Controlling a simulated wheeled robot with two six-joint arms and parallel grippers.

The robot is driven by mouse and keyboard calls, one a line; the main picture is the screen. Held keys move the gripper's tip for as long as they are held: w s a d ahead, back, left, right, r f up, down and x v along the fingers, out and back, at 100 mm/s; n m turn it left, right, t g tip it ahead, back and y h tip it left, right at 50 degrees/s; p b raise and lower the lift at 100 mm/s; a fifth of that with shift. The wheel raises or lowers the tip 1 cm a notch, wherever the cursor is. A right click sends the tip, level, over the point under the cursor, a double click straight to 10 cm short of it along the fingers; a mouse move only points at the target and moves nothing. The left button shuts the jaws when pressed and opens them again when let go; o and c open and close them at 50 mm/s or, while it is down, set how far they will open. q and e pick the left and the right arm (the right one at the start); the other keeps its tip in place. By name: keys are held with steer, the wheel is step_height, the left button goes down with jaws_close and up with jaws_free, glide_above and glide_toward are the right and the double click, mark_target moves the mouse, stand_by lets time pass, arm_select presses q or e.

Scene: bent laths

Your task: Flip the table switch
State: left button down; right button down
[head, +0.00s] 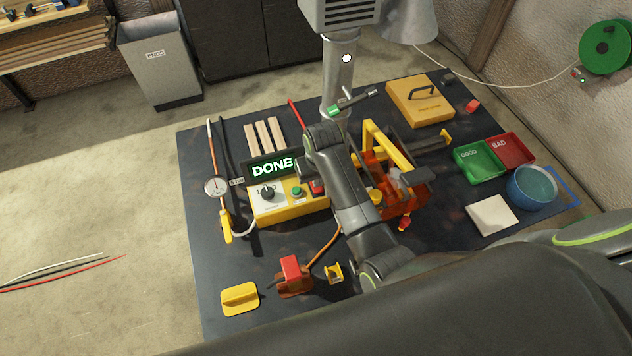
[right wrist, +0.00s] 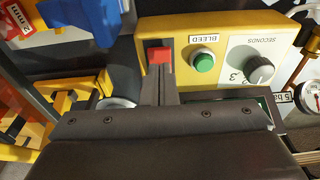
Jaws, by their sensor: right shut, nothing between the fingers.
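A yellow control box (head: 288,208) stands on the dark table, with a lit display reading DONE (head: 272,167). On its face are a dark knob (head: 267,193), a green button (head: 297,191) and a red switch (head: 318,187) at the right end. In the right wrist view, the red switch (right wrist: 160,55) shows beside the green button (right wrist: 204,60). My right gripper (right wrist: 160,88) is shut and empty, its fingertips right at the red switch; I cannot tell whether they touch. In the head view, my right arm partly covers the area beside the box. My left gripper is not in view.
A red clamp-like fixture with yellow bars (head: 385,150) stands right of the box. A dial gauge (head: 215,187) stands left of it. Green tray (head: 478,172) and blue bowl (head: 532,187) are at right.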

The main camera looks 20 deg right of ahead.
steer(key=shift+f+b, duration=0.4)
steer(key=shift+f, duration=0.55)
stand_by(0.8)
steer(key=shift+r, duration=0.1)
step_height(320, 180, up, 3)
steer(key=shift+f+p, duration=0.15)
steer(key=shift+p, duration=1)
steer(key=shift+r, duration=2.1)
